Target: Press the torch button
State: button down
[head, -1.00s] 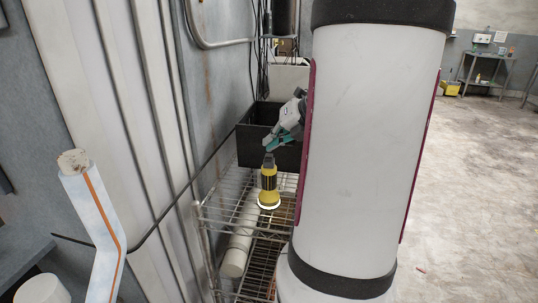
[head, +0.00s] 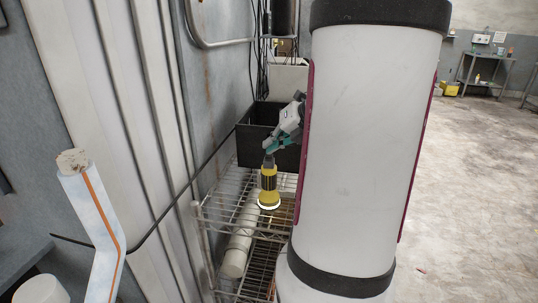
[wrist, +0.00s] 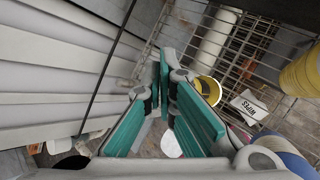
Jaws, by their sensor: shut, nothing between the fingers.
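The torch (head: 268,183) is yellow and black and stands upright on the wire shelf, with its wide yellow end down and its grey end up. My gripper (head: 270,148) is just above the grey end, with its teal fingers pointing down to it. I cannot tell whether they touch. In the wrist view my gripper (wrist: 163,75) is shut with nothing held. A yellow round thing (wrist: 208,90), perhaps the torch, shows beside the right finger and is partly hidden by it. I cannot make out the button.
The wire shelf (head: 222,211) stands against the wall. A black bin (head: 250,150) sits behind the torch. A white pipe (head: 236,255) lies below. In the wrist view a yellow roll (wrist: 300,76) and a white packet (wrist: 249,107) lie at the right. Open floor (head: 475,190) is at the right.

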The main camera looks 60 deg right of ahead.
jog(key=shift+f, duration=0.2)
dwell(0.4)
jog(key=shift+r+p, duration=0.9)
jog(key=shift+r, duration=0.05)
notch_tip(320, 180, up, 6)
jog(key=p, duration=0.5)
jog(key=shift+p, duration=0.35)
